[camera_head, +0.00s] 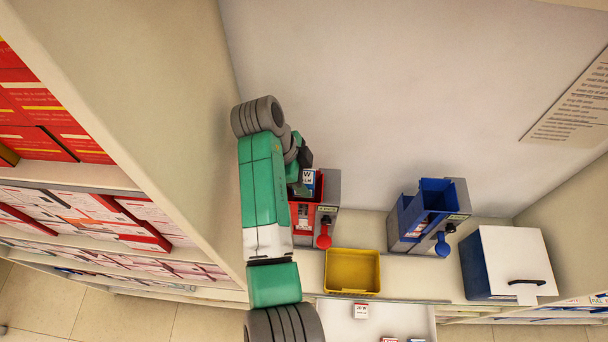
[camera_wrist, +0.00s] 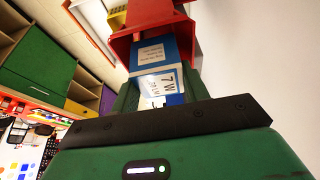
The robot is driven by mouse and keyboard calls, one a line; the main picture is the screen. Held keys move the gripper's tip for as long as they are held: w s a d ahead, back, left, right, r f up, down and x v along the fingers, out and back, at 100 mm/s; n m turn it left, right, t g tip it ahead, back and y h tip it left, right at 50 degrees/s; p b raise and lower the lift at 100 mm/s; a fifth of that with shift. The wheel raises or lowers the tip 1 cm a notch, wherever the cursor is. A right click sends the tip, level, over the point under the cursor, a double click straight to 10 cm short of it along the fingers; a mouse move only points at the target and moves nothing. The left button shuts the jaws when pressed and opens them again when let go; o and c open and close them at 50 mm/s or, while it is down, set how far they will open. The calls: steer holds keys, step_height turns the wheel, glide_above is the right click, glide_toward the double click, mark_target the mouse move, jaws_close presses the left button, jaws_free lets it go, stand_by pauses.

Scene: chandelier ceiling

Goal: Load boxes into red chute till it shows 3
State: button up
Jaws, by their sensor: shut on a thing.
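The red chute (camera_head: 329,205) stands against the wall behind my arm in the head view, with a red knob at its front. My gripper (camera_head: 303,178) is at the chute's top opening. It is shut on a small blue and white box (camera_head: 309,177). Whether the box touches the chute is unclear. My arm covers the chute's left part, and no count on it is readable.
A yellow bin (camera_head: 352,271) stands in front of the chute. A blue chute (camera_head: 428,215) and a blue box with a white lid (camera_head: 505,263) stand to the right. Small white boxes (camera_head: 361,311) lie on the white surface (camera_head: 335,312) below. A tall shelf wall (camera_head: 190,90) borders my arm's left.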

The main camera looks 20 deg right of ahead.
steer(key=shift+f+b, duration=0.5)
steer(key=shift+f, duration=0.45)
steer(key=o, duration=0.9)
steer(key=shift+r, duration=0.1)
steer(key=shift+o, duration=0.8)
step_height(320, 180, up, 8)
steer(key=p, duration=0.6)
step_height(320, 180, down, 7)
steer(key=b, duration=0.5)
